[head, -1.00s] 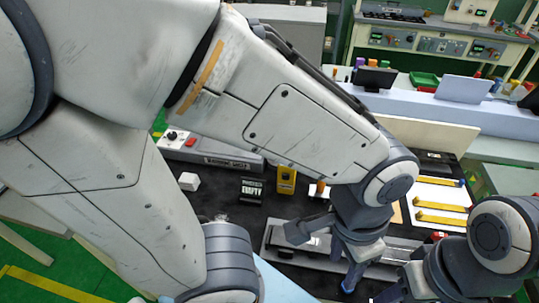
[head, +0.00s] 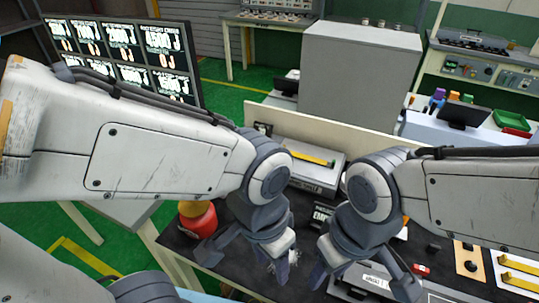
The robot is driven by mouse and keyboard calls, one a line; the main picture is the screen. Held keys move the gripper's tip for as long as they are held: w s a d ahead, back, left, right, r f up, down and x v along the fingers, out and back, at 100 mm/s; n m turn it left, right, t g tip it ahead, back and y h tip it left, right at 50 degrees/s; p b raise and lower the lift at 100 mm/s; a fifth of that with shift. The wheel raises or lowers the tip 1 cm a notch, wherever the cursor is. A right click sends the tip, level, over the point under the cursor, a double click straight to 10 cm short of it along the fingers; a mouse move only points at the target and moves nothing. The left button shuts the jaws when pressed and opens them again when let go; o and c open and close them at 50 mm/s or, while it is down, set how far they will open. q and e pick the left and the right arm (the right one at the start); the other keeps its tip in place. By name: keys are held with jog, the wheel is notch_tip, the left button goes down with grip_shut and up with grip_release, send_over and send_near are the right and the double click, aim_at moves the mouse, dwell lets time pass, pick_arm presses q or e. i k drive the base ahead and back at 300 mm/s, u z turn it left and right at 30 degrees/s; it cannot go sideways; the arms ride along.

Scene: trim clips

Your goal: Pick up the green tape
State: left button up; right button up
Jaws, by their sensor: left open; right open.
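I cannot make out a green tape in the head view. My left gripper (head: 246,264) is open over the dark table, left of the middle, pointing down. My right gripper (head: 362,278) is open close to its right, over a grey device on the table. I see nothing held in either gripper. My two forearms and wrists hide much of the table.
A red and yellow round object (head: 197,218) stands at the dark table's (head: 217,258) left corner. A grey device (head: 312,172) with a yellow strip is at the back. A white panel with yellow strips (head: 518,282) lies at right. A green tray (head: 511,119) sits on a far bench.

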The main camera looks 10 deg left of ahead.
aim_at(330, 165)
jog(key=u, duration=0.05)
jog(key=k, duration=1.05)
jog(key=u, duration=0.7)
jog(key=i, duration=1.15)
jog(key=z, duration=0.65)
